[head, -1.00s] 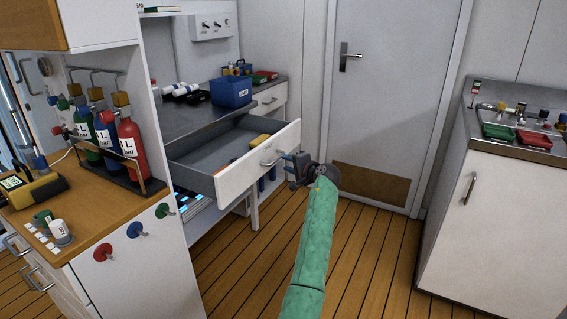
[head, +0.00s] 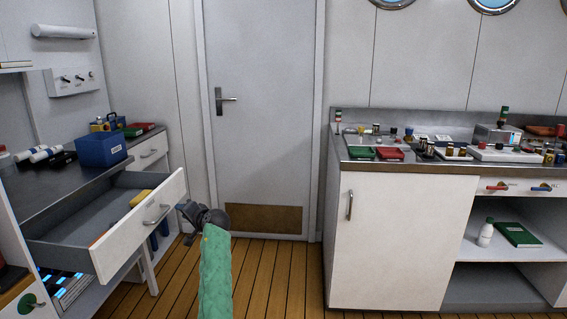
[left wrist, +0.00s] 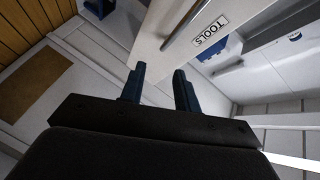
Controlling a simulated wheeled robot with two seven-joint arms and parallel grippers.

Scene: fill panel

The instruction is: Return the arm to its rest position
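My left arm in its green sleeve (head: 215,275) reaches up from the bottom of the head view. My left gripper (head: 186,212) is just right of the handle (head: 157,214) of an open drawer (head: 130,228). In the left wrist view my left gripper (left wrist: 158,84) has its two dark fingers apart with nothing between them. The drawer front with a TOOLS label (left wrist: 210,34) and its handle (left wrist: 188,20) lie beyond the fingertips. My right gripper is not in view.
The drawer stands out from the left workbench (head: 60,185) and holds a yellow item (head: 140,198). A blue box (head: 101,149) is on the bench. A closed door (head: 262,130) is at the back. A white cabinet (head: 395,240) stands right. Wooden floor (head: 270,275) between is clear.

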